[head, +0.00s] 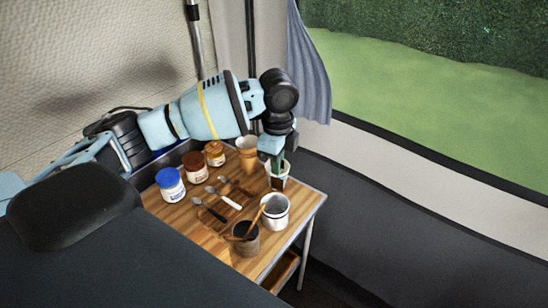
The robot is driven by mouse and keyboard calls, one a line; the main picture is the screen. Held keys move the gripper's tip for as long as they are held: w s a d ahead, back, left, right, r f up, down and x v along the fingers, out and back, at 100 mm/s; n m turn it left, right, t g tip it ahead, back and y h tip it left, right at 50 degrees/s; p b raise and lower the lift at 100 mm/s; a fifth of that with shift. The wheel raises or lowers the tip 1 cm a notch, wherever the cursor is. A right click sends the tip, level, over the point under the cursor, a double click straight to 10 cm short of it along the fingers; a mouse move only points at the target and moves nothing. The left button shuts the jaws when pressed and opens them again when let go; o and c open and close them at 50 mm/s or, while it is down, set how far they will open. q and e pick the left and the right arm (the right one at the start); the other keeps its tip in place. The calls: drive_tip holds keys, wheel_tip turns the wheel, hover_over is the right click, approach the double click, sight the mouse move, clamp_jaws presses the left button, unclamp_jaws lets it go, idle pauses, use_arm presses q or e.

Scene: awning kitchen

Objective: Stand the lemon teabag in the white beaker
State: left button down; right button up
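My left gripper (281,163) points down at the right back of the wooden table. Its fingers are at the top of a small pale-rimmed container with a dark brown lower part (279,183). I cannot tell whether the fingers hold anything there. A white beaker with a dark rim (275,213) stands upright just in front of that container, near the table's right edge. I cannot make out a lemon teabag; it may be hidden by the gripper or too small to see. My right gripper is not in view.
The wooden table (180,205) also holds a blue-lidded jar (171,187), a brown-lidded jar (196,169), an amber jar (215,155), a tan cup (247,158), several spoons and a dark cup (245,240) at the front. A curtain (310,70) and window wall lie behind.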

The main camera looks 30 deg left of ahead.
sight(275, 182)
use_arm(q)
drive_tip(key=shift+w+a+r+m, duration=0.15)
drive_tip(key=shift+w+a+m, duration=0.15)
drive_tip(key=shift+m, duration=0.35)
drive_tip(key=shift+w+a+r+m, duration=0.1)
drive_tip(key=shift+w+a+m, duration=0.15)
drive_tip(key=shift+m, duration=0.4)
drive_tip(key=shift+f, duration=0.15)
drive_tip(key=shift+s+f+b, duration=0.1)
drive_tip(key=shift+f+b, duration=1.3)
drive_tip(key=shift+f, duration=4.55)
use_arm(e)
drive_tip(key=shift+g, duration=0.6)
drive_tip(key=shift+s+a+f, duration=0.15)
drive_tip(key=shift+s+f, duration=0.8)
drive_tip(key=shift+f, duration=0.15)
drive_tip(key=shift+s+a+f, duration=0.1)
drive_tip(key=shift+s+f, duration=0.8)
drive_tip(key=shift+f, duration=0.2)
use_arm(q)
drive_tip(key=c, duration=1.6)
unclamp_jaws()
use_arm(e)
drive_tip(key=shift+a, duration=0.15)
